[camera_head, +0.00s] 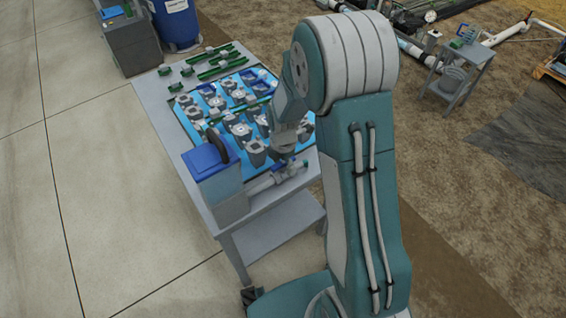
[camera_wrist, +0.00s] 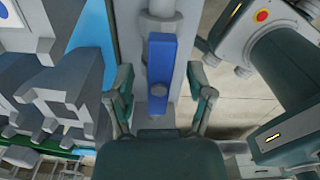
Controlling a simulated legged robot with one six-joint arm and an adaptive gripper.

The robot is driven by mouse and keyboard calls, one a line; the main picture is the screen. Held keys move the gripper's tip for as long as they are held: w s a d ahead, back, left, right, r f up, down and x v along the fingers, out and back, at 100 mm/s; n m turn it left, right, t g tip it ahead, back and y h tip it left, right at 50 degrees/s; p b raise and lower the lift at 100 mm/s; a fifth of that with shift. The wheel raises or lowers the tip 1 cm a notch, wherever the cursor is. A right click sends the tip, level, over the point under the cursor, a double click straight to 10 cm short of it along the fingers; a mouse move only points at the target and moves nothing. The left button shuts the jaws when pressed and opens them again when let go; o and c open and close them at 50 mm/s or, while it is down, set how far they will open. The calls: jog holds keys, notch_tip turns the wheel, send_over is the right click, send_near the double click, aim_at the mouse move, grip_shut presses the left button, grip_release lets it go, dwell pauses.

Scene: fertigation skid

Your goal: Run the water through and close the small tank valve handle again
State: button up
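The small tank (camera_head: 225,190) is a grey box with a blue lid (camera_head: 207,160) at the near left corner of the table. A grey pipe with a valve (camera_head: 272,180) runs from it to the right. In the wrist view the blue valve handle (camera_wrist: 160,62) lies lengthwise along the grey pipe (camera_wrist: 160,12). My gripper (camera_wrist: 160,85) is open, with one finger on each side of the handle and a visible gap on both sides.
The table (camera_head: 160,90) holds a blue mat (camera_head: 190,128) with many grey fittings, close to the left of my gripper in the wrist view. Green rods (camera_head: 215,72) lie at the back. A blue barrel (camera_head: 177,22) stands behind. The floor left of the table is clear.

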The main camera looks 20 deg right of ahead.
jog(key=shift+r, duration=0.1)
notch_tip(320, 180, up, 10)
jog(key=shift+f, duration=0.1)
dwell(0.6)
dwell(4.8)
